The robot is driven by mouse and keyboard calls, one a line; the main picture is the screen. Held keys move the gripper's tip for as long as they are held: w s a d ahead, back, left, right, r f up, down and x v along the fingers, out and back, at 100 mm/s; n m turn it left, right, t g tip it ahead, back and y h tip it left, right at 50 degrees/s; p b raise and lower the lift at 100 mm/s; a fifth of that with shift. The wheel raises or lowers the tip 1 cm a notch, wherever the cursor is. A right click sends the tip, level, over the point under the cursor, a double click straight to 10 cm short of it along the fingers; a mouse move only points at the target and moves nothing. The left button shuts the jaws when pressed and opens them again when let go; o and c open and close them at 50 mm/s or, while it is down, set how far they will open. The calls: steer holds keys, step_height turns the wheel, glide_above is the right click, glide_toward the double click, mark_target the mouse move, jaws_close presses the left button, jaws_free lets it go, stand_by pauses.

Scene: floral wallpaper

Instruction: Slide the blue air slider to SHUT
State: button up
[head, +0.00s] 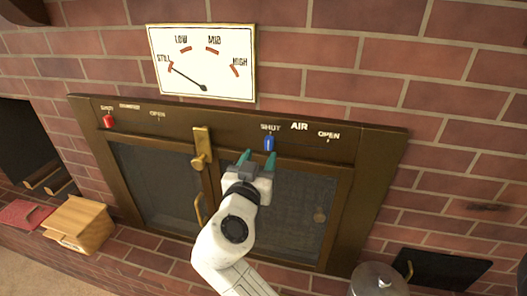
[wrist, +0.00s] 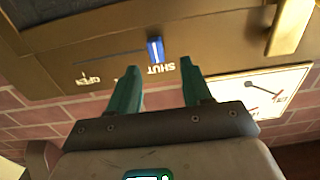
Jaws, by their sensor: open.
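The blue air slider (head: 269,143) sits directly below the word SHUT on the brass fireplace frame (head: 345,148), to the left of the AIR and OPEN labels. In the wrist view, which is upside down, the blue slider (wrist: 155,50) is right beside the word SHUT. My gripper (head: 257,158) is open, its two teal fingers spread just below and slightly left of the slider in the head view. In the wrist view my gripper (wrist: 160,76) has the slider between and beyond its fingertips. Nothing is held, and I see no clear contact with the slider.
A red slider (head: 108,121) sits by its own SHUT label at left. A brass latch (head: 202,148) is left of my gripper. A dial (head: 202,62) above has its needle near STILL. A wooden box (head: 78,222) and a metal pot (head: 379,281) stand lower down.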

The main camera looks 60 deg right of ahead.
steer(key=v, duration=0.5)
steer(key=shift+s, duration=0.1)
stand_by(0.5)
steer(key=s+f+n+g+y+p, duration=0.2)
steer(key=s+f+n+y+p, duration=0.5)
steer(key=f, duration=0.5)
steer(key=s+a+f+n+g+y+p, duration=0.3)
steer(key=s+a+f+n+y, duration=0.3)
steer(key=s+a+y, duration=0.3)
steer(key=s+f, duration=0.1)
steer(key=s, duration=0.2)
steer(key=shift+a+f+n+y, duration=0.2)
steer(key=shift+a+n+y, duration=0.1)
steer(key=shift+a+y, duration=0.1)
stand_by(1.4)
